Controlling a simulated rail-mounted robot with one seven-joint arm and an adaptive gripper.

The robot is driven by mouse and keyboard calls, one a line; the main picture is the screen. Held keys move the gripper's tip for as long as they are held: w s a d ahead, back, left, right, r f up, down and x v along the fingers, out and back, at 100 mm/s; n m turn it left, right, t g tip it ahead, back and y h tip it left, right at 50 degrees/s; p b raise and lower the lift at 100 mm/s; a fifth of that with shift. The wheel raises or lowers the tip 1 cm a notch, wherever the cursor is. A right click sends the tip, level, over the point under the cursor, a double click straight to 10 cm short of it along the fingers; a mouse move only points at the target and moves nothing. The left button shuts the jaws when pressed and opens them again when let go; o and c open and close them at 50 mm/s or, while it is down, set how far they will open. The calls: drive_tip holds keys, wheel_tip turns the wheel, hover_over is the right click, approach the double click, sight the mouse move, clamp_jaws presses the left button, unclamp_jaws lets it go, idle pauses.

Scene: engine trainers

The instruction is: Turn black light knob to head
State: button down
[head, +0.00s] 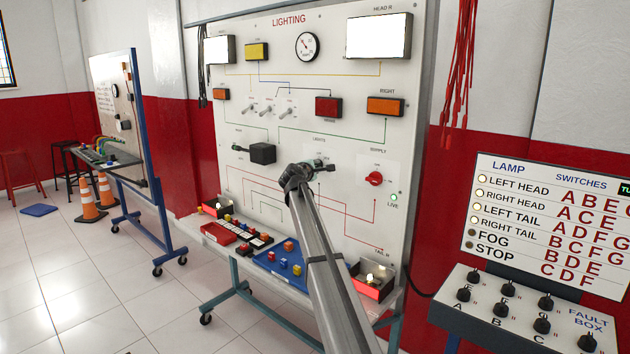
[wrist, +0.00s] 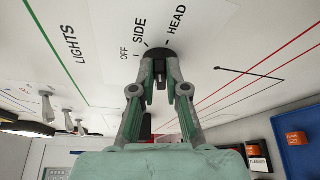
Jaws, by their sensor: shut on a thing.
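The black light knob (wrist: 155,53) is on the white lighting panel, beside the printed marks OFF, SIDE and HEAD. My gripper (wrist: 160,82) is shut on the knob, with a finger on each side of it. In the head view my gripper (head: 318,167) reaches the panel below the LIGHTS label and hides most of the knob. The fingers cover the knob's grip, so I cannot tell exactly which mark it points to. Both head lamps, the left (head: 219,50) and the right (head: 379,36), glow bright white.
A red supply knob (head: 374,178) is right of my gripper, with a lit green LIVE light (head: 394,197) below. A black box (head: 262,153) juts out at left. A blue tray (head: 284,262) with several blocks lies on the ledge below. Fault box (head: 520,312) stands right.

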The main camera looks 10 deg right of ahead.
drive_tip(key=m+b, duration=0.1)
drive_tip(key=b, duration=0.2)
drive_tip(key=m+t+b, duration=0.1)
drive_tip(key=b, duration=0.2)
drive_tip(key=shift+w+d+f+m, duration=0.1)
drive_tip(key=shift+w+f+m, duration=0.05)
drive_tip(key=shift+f+m, duration=0.15)
drive_tip(key=shift+r+b, duration=0.25)
drive_tip(key=shift+b, duration=0.1)
drive_tip(key=c, duration=1.2)
unclamp_jaws()
drive_tip(key=shift+f, duration=0.15)
drive_tip(key=v, duration=1.1)
drive_tip(key=shift+s+a+f, duration=0.2)
drive_tip(key=shift+s+a, duration=0.1)
drive_tip(key=shift+s, duration=0.05)
